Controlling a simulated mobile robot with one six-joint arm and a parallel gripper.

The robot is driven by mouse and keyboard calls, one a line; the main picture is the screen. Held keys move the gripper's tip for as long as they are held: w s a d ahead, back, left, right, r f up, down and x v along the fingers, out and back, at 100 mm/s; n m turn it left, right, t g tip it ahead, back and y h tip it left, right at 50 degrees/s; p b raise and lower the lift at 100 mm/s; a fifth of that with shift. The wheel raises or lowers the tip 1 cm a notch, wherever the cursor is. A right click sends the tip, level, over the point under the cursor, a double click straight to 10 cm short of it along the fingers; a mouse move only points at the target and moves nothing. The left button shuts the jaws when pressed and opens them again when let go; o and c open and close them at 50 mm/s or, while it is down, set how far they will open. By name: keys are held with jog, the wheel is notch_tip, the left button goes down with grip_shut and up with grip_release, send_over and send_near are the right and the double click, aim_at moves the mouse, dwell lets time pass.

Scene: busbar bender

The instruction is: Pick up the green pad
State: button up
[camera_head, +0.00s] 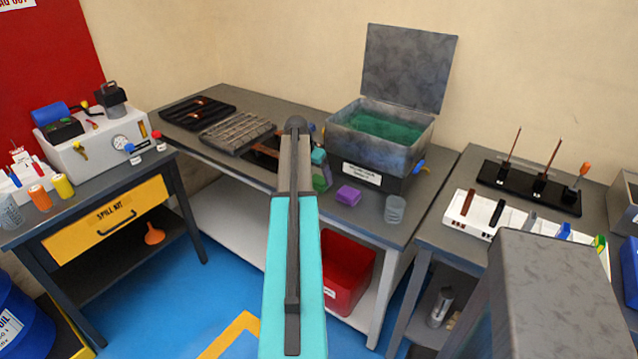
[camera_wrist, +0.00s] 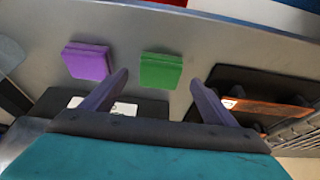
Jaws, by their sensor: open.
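The green pad (camera_wrist: 160,71) is a small square block lying on the grey bench top. In the wrist view it sits between the fingertips of my gripper (camera_wrist: 159,78), which is open and empty. The fingers are apart on either side of the pad in the picture; I cannot tell how high they are above the bench. In the head view the green pad (camera_head: 322,178) shows partly beside my arm, which hides much of this area. A purple pad (camera_wrist: 87,62) of similar shape lies to the left in the wrist view; it also shows in the head view (camera_head: 348,195).
A grey tank (camera_head: 378,150) with a raised lid and green contents stands behind the pads. A clear beaker (camera_head: 395,209) stands right of the purple pad. A dark tray with a copper bar (camera_wrist: 262,106) lies right of the green pad in the wrist view.

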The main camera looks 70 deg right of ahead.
aim_at(318, 180)
jog(key=shift+p+x, duration=0.5)
jog(key=shift+x, duration=1.35)
jog(key=c, duration=1.1)
